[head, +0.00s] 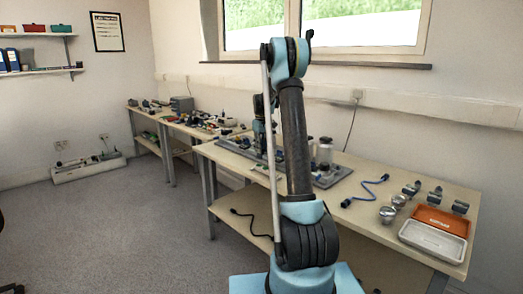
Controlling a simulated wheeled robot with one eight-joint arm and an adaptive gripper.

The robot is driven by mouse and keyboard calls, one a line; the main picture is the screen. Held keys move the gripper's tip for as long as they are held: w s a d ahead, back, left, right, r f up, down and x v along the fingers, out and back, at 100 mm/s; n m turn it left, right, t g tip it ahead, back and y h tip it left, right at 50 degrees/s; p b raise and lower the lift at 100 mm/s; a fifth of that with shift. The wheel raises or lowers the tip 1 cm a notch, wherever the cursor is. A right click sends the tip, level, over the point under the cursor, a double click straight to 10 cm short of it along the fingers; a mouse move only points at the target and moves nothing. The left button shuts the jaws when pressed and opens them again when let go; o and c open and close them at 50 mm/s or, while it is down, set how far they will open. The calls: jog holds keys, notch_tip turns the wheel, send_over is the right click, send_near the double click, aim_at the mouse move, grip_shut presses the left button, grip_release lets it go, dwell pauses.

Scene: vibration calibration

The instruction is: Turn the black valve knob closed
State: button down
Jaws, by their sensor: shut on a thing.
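The black valve knob cannot be made out in the head view; my arm hides part of the bench setup. A grey base board (334,176) with several small parts lies on the long bench, partly behind my arm. My arm stands upright in front of it and bends at the top, with its far part reaching down behind toward the board. My gripper's fingers are hidden, so I cannot see what they touch.
To the right are a blue cable (372,189), several metal parts, an orange tray (441,223) and a light grey tray (432,241). A cluttered bench (150,117) stands at the left. The floor (120,220) at left is largely clear.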

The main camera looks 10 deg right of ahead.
jog(key=shift+d+n, duration=0.1)
jog(key=shift+n, duration=0.4)
jog(key=c, duration=1.3)
grip_release()
jog(key=shift+r, duration=0.1)
notch_tip(320, 180, up, 12)
jog(key=shift+w+f, duration=0.1)
jog(key=shift+f, duration=0.05)
